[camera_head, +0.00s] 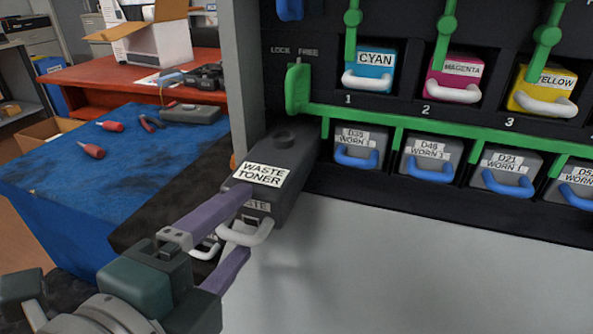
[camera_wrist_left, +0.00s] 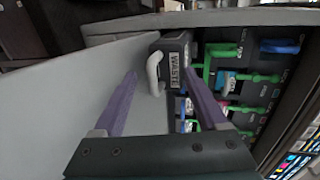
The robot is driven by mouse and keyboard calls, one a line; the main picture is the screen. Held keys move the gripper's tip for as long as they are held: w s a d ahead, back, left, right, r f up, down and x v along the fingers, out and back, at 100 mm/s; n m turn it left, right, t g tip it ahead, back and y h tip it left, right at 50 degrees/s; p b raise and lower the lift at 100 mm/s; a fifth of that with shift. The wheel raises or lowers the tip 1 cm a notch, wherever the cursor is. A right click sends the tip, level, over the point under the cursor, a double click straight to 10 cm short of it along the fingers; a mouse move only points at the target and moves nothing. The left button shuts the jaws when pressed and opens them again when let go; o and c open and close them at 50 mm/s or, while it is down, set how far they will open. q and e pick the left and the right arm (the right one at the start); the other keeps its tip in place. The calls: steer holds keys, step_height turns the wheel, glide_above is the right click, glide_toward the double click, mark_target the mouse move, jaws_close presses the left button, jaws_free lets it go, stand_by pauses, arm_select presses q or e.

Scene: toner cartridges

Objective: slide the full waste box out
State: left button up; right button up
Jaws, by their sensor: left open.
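The waste box (camera_head: 292,160) is dark grey with a "WASTE TONER" label on top and a white handle (camera_head: 250,233) on its front. It juts out at the lower left of the machine's front. My left gripper (camera_head: 245,222) comes from the lower left, its two purple fingers open and apart. In the left wrist view, the white handle (camera_wrist_left: 154,73) shows between the finger lines, on the box front labelled "WASTE" (camera_wrist_left: 174,68). I cannot tell whether either finger touches it. My right gripper is not in view.
A green lever (camera_head: 297,88) stands below the "LOCK FREE" marking, joined to a green bar (camera_head: 420,125). Worn grey cartridges with blue handles (camera_head: 355,158) sit under it. A second white handle (camera_head: 206,248) shows partly behind my fingers. A blue-topped table (camera_head: 90,180) is at left.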

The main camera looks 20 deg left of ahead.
arm_select(q)
steer(key=shift+s, duration=0.1)
steer(key=b+v, duration=0.1)
steer(key=v, duration=0.5)
steer(key=shift+s, duration=0.4)
stand_by(0.6)
steer(key=shift+r, duration=0.15)
